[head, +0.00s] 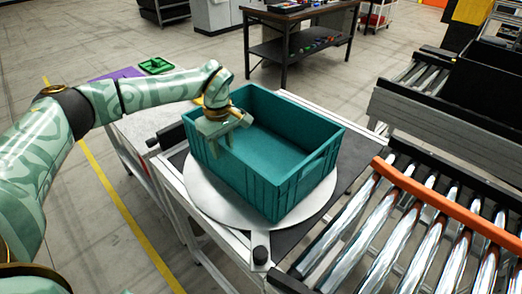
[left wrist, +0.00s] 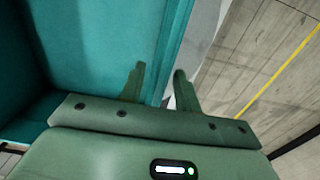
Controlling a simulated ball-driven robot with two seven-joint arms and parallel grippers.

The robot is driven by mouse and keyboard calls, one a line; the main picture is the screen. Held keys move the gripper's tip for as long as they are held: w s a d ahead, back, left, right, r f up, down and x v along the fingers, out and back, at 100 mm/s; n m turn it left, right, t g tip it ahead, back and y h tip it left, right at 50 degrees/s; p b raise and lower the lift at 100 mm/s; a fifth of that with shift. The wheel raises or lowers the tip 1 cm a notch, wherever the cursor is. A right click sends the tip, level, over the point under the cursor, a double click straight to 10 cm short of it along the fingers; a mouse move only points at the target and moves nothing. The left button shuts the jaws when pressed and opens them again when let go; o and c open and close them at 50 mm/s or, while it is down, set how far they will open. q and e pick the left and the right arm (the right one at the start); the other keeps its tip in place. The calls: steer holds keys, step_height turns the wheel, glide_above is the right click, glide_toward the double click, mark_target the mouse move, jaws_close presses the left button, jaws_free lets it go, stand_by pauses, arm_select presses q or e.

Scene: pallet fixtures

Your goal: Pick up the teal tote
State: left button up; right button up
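The teal tote (head: 300,180) is an open, empty-looking box standing upright on a round grey turntable plate (head: 205,205). My left gripper (head: 228,140) is at the tote's left wall, near the rim. In the left wrist view the two fingers of the left gripper (left wrist: 160,85) are apart, with the edge of the tote's wall (left wrist: 170,45) between or just beyond them. I cannot tell whether the fingers touch the wall. Part of the left rim is hidden behind the gripper. My right gripper is not in view.
A roller conveyor (head: 420,235) with an orange rail (head: 440,200) lies right of the tote. Another conveyor with a black bin (head: 490,75) stands behind it. A dark workbench (head: 290,20) is at the back. A purple item (head: 115,75) and a green tray (head: 156,66) lie at the left.

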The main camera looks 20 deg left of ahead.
arm_select(q)
steer(key=shift+f, duration=0.85)
jaws_close()
stand_by(0.7)
steer(key=shift+w+r, duration=0.15)
